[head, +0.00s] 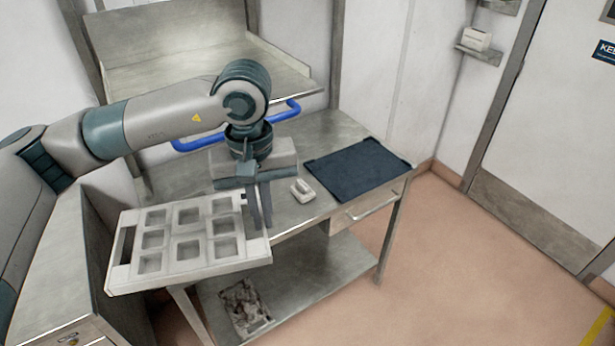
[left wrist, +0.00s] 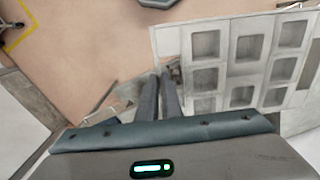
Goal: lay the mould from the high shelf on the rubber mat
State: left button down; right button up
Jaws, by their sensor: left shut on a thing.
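The mould (head: 190,240) is a pale grey tray with several square pockets, in the head view at the left front of the steel table. My left gripper (head: 259,215) points down and is shut on the mould's right end. The mould is held roughly level, with its front part out past the table's front edge. It also shows in the left wrist view (left wrist: 212,110), right of the fingers (left wrist: 165,85). The dark rubber mat (head: 358,170) lies flat and bare on the right part of the table, apart from the mould. My right gripper does not show.
A small white object (head: 302,190) stands on the table (head: 330,125) between my gripper and the mat. A blue rail (head: 205,144) runs behind my wrist. Open floor lies to the right.

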pick_arm(q)
jog(key=s+a+f+m+b, duration=0.1)
jog(key=s+a+f+b, duration=0.2)
jog(key=f, duration=0.9)
jog(key=s+a+f+m+b, duration=0.1)
jog(key=s+a+f+b, duration=0.2)
jog(key=f+b, duration=0.4)
jog(key=s+a+f+m+b, duration=0.1)
jog(key=s+a+f+b, duration=0.2)
jog(key=f, duration=1.6)
jog(key=a+b, duration=0.2)
jog(key=shift+f+b, duration=0.25)
jog(key=shift+b, duration=0.05)
jog(key=shift+s, duration=0.15)
